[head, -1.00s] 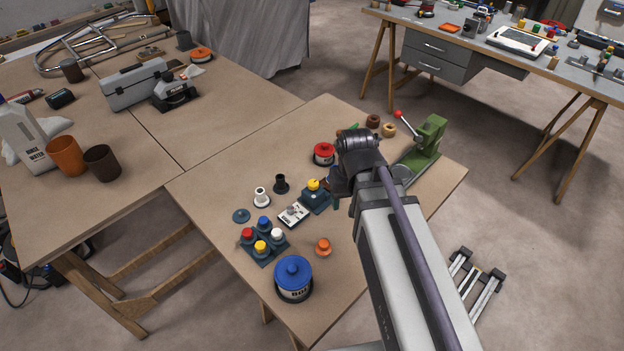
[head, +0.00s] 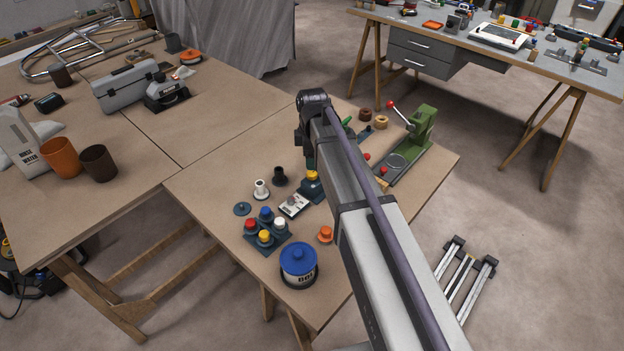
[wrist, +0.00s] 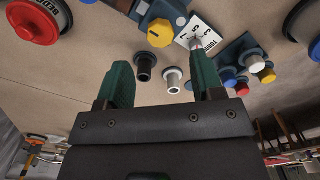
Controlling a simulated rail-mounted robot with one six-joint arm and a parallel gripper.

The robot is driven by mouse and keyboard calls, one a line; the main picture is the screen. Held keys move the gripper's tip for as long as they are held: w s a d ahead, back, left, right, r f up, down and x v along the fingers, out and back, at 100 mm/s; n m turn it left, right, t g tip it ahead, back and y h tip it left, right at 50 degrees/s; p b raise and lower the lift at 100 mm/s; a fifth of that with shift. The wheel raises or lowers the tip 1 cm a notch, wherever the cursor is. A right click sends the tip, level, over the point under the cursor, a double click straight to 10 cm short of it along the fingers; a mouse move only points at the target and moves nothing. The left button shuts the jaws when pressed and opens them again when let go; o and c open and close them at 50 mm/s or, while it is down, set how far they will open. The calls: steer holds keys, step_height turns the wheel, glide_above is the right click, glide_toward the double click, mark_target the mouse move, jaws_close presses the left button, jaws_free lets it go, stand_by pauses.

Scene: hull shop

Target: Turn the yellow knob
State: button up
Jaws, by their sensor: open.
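The yellow knob (head: 312,176) sits on a dark blue-grey block on the near workbench, with its right side close to my arm in the head view. In the wrist view the yellow knob (wrist: 160,33) is faceted and lies beyond the fingertips, sideways between them. A white dial plate (head: 294,205) with numbers is beside it; the plate also shows in the wrist view (wrist: 196,34). My gripper (wrist: 164,75) has two green fingers spread wide, with nothing between them. It is apart from the knob. In the head view my arm hides most of it.
A black spool (head: 280,178) and a white spool (head: 261,190) stand near the knob. A four-button block (head: 267,240), an orange knob (head: 325,234) and a blue-lidded pot (head: 298,266) are nearer. A green lever press (head: 417,135) stands right. A red-lidded pot (wrist: 38,20) is at the wrist view's upper left.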

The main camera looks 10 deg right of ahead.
mark_target(312, 173)
step_height(312, 173, down, 6)
steer(key=b, duration=0.4)
steer(key=shift+f+b, duration=0.25)
steer(key=shift+b, duration=0.05)
steer(key=shift+r, duration=0.15)
steer(key=shift+c, duration=0.2)
steer(key=c, duration=0.9)
